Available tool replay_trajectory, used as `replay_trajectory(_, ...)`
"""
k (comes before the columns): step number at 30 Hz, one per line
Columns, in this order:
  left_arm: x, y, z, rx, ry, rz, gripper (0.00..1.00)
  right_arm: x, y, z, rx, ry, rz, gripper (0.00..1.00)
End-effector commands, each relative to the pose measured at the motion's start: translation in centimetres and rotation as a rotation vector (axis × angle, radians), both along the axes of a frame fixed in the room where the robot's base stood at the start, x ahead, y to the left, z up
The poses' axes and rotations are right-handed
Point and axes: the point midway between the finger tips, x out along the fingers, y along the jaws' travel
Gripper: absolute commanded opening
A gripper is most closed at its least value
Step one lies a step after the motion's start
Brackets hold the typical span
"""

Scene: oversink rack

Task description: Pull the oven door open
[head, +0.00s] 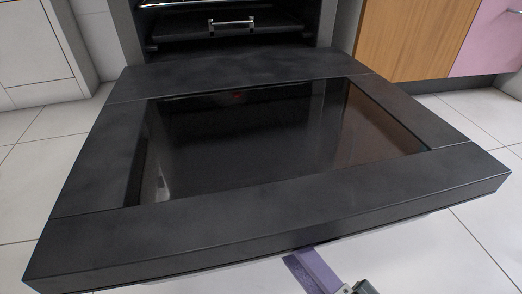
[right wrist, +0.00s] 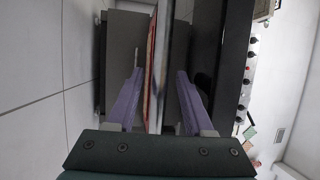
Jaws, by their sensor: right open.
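The oven door (head: 270,222) is dark grey with a large dark glass window and lies folded down, close to flat, in the head view. The oven's opening (head: 230,22) shows behind it. My right gripper (head: 308,262) shows purple fingers just below the door's front edge, partly hidden by it. In the right wrist view my right gripper (right wrist: 156,88) has its fingers apart, with a thin upright strip with a reddish edge between them. I cannot tell whether that strip is the door's handle or whether a finger touches it. My left gripper is not in view.
A rack with a metal handle (head: 232,23) sits inside the oven. Wooden and pink cabinets (head: 425,35) stand at the right, a white cabinet (head: 35,50) at the left. White tiled floor (head: 30,165) around the door is clear.

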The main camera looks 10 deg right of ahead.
Motion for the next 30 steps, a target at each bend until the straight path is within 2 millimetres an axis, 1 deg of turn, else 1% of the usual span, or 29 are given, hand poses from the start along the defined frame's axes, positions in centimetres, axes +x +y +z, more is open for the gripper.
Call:
replay_trajectory(1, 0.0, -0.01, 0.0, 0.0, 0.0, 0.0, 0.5, 0.0, 0.0, 0.01, 0.0, 0.0, 0.0, 0.52)
replay_trajectory(2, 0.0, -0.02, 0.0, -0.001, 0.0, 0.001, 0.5, -0.01, 0.0, 0.01, 0.0, 0.0, 0.0, 0.49)
replay_trajectory(15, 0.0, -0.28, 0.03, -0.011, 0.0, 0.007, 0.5, -0.03, -0.03, 0.0, 0.0, -0.001, 0.0, 0.0)
replay_trajectory(30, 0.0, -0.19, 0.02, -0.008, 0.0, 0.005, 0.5, -0.03, -0.03, 0.0, 0.0, -0.001, 0.0, 0.0)
